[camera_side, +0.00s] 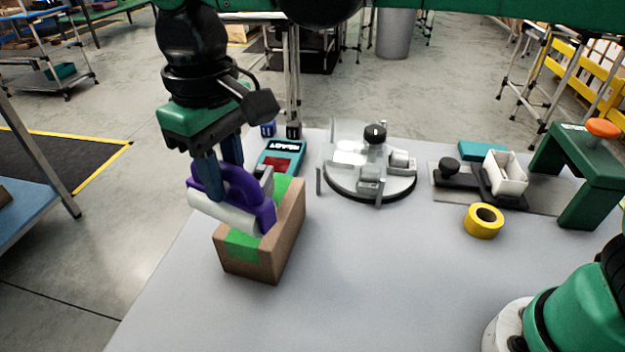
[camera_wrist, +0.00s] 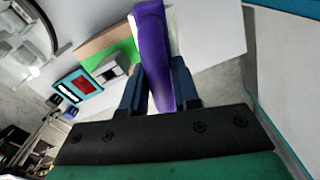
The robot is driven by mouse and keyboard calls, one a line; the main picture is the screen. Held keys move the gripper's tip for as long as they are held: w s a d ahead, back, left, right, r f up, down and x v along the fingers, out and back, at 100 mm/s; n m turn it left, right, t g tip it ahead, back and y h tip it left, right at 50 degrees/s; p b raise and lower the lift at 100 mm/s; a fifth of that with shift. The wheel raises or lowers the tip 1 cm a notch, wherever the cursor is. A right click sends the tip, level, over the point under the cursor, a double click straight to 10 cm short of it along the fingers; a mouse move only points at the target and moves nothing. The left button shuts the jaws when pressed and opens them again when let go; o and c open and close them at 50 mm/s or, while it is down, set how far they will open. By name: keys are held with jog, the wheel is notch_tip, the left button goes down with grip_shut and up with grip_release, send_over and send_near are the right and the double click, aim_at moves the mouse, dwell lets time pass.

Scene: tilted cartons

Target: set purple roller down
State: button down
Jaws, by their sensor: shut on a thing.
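The purple roller (camera_side: 262,212), a purple frame with a white cylinder along its lower side, is tilted in my gripper (camera_side: 220,177). In the wrist view the purple roller (camera_wrist: 152,45) stands between the two blue fingers of my gripper (camera_wrist: 158,85), which are shut on it. A brown carton (camera_side: 286,235) with green inside is tilted on the table just below the roller. The roller overlaps the carton's upper left part in the side view; I cannot tell whether they touch. The carton (camera_wrist: 122,32) also shows behind the roller in the wrist view.
A teal device with a red screen (camera_side: 280,164) lies behind the carton. A round clear-covered fixture (camera_side: 370,180) stands at mid-table. Yellow tape (camera_side: 484,221), a white box (camera_side: 505,173) and a green stand (camera_side: 580,170) are to the right. The front table (camera_side: 330,290) is clear.

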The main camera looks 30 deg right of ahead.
jog(key=a+f+n, duration=0.3)
jog(key=a+f, duration=0.4)
jog(key=a, duration=0.4)
jog(key=shift+w+a+f, duration=0.1)
jog(key=shift+w+f, duration=0.05)
jog(key=shift+f, duration=1.55)
jog(key=shift+w+f, duration=0.15)
jog(key=shift+f, duration=1.5)
jog(key=shift+f, duration=0.55)
jog(key=c, duration=0.6)
grip_release()
jog(key=shift+o, duration=0.2)
